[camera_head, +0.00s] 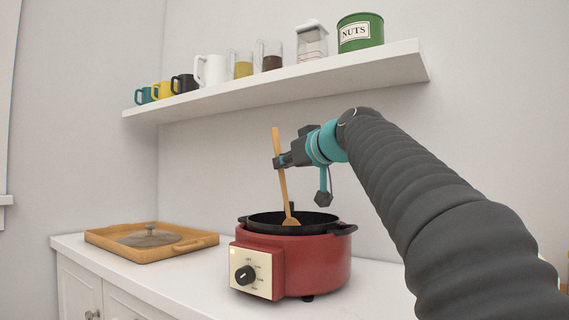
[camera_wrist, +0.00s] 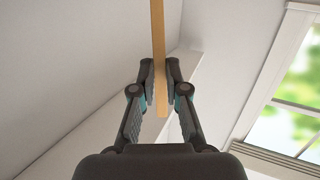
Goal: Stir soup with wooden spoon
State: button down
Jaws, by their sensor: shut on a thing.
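A red cooker (camera_head: 316,266) with a cream control panel stands on the white counter. A black pot (camera_head: 262,224) sits in it; its inside is mostly hidden, so I cannot see any soup. My gripper (camera_head: 280,161) is above the pot, shut on the handle of the wooden spoon (camera_head: 283,185). The spoon is nearly upright and slightly tilted, with its lower end inside the pot. In the wrist view, the spoon's handle (camera_wrist: 158,40) passes between the two fingertips of my gripper (camera_wrist: 160,82).
A wooden tray (camera_head: 100,236) with a glass lid (camera_head: 150,236) lies on the counter to the left. A white shelf (camera_head: 290,82) above holds several mugs, jars and a green nuts tin (camera_head: 360,32). Counter between tray and cooker is clear.

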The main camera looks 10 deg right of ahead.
jog(key=shift+r, duration=0.15)
notch_tip(320, 180, up, 11)
jog(key=w+a+p, duration=0.1)
jog(key=p, duration=0.9)
jog(key=shift+w+a+p, duration=0.3)
dwell(0.6)
notch_tip(320, 180, up, 5)
jog(key=p, duration=0.4)
jog(key=shift+f, duration=0.2)
dwell(0.9)
